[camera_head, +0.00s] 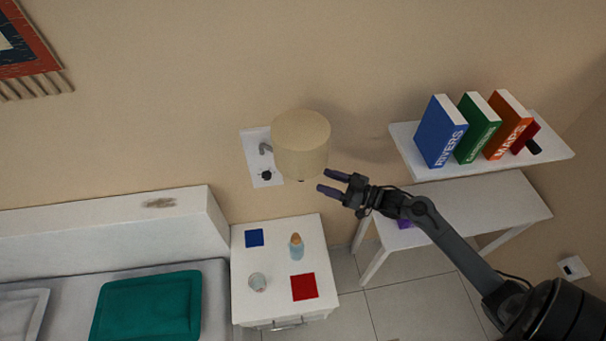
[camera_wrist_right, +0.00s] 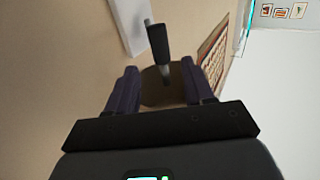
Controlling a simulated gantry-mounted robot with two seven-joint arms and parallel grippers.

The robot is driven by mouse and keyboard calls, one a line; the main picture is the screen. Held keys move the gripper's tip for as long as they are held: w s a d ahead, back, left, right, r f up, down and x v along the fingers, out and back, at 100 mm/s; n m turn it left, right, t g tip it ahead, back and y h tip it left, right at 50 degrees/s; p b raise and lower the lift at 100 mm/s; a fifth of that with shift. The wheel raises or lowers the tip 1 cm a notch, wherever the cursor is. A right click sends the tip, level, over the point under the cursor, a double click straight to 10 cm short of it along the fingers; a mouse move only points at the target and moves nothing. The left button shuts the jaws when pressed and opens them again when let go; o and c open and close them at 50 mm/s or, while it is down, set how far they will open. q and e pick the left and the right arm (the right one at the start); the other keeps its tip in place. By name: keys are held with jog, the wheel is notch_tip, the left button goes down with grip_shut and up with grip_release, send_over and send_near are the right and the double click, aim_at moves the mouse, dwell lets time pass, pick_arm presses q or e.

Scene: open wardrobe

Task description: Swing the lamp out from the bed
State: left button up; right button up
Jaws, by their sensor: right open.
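The lamp (camera_head: 300,142) has a beige cylindrical shade and stands out from a white wall plate (camera_head: 257,158) above the nightstand. A short grey arm and a black knob show on the plate. My right gripper (camera_head: 324,181) is open and empty, just below and right of the shade in the head view. In the right wrist view, a brownish round surface, apparently the shade (camera_wrist_right: 152,92), appears beyond and between the open fingers (camera_wrist_right: 160,88). I cannot tell whether the fingers touch the lamp. The bed (camera_head: 60,262) is at lower left. My left gripper is not in view.
A shelf (camera_head: 550,150) with books and a white desk (camera_head: 490,205) are right, near my right arm. The wall between lamp and shelf is clear.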

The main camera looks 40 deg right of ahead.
jog(key=shift+p+x, duration=0.75)
jog(key=shift+x, duration=3.9)
grip_shut()
